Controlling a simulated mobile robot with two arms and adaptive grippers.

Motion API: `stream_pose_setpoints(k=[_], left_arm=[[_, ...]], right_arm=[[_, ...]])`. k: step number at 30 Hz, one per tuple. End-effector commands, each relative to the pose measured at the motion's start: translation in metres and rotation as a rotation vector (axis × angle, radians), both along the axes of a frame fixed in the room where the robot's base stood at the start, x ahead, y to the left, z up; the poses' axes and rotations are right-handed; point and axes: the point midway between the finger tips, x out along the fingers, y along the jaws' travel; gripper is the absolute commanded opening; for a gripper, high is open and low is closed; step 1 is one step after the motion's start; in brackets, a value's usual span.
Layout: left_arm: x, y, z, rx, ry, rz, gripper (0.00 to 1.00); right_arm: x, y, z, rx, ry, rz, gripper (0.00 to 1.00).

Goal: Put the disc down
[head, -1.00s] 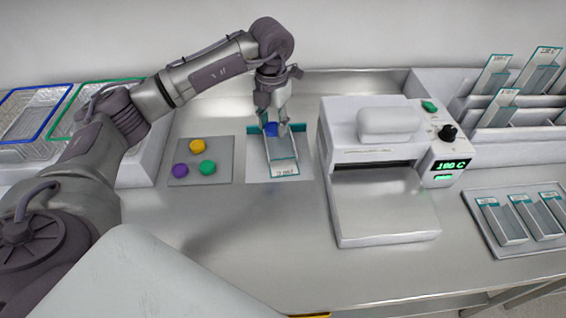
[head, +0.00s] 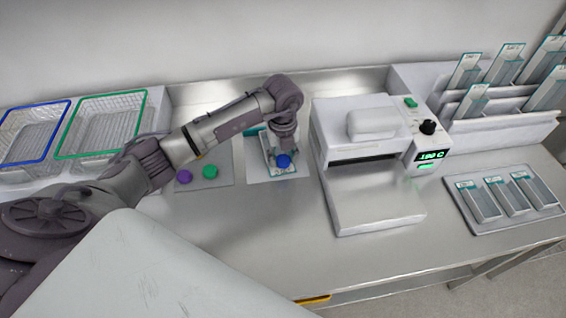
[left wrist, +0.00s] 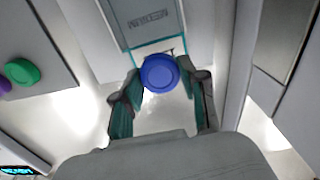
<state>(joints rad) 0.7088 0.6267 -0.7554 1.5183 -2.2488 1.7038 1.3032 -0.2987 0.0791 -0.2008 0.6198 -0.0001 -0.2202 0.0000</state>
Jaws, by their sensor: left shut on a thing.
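My left gripper (head: 284,153) is shut on a blue disc (head: 284,161). In the left wrist view the blue disc (left wrist: 160,73) sits between the two fingertips. In the head view it appears over the near end of a clear, teal-edged pouch (head: 269,150) on a pale mat (head: 304,170); the gap below it is hard to judge. A purple disc (head: 184,177) and a green disc (head: 210,172) lie on a grey tray (head: 218,182) to the left. My left arm covers the far part of that tray. The right gripper is out of view.
A white sealer (head: 372,170) with a display reading about 180 C stands right of the mat. Blue-rimmed (head: 40,105) and green-rimmed (head: 110,95) baskets are at left. A tray of pouches (head: 500,222) and a pouch rack (head: 500,130) are at right. The front counter is clear.

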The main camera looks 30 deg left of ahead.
Motion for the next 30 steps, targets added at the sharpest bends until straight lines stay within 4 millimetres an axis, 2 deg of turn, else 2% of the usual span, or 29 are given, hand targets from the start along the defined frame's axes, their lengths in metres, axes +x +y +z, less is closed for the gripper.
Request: stream_pose_setpoints(k=[6, 9, 20, 21, 24, 30], left_arm=[[-0.001, 0.000, -0.029, 0.000, 0.003, 0.000, 0.20], [-0.001, 0.000, -0.036, 0.000, 0.001, -0.002, 0.20], [0.000, 0.000, -0.042, 0.001, 0.000, -0.002, 0.20], [0.000, 0.000, -0.040, 0.001, -0.001, -0.002, 0.49], [0.000, 0.000, -0.040, 0.001, 0.001, -0.002, 0.66], [0.000, 0.000, -0.040, 0.001, 0.001, -0.002, 0.68]], right_arm=[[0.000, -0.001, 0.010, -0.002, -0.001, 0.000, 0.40], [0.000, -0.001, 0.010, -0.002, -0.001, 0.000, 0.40], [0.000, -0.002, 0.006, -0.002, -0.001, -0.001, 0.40], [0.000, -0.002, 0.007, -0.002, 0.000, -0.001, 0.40], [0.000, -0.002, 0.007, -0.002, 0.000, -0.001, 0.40], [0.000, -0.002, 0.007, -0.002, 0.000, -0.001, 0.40]])
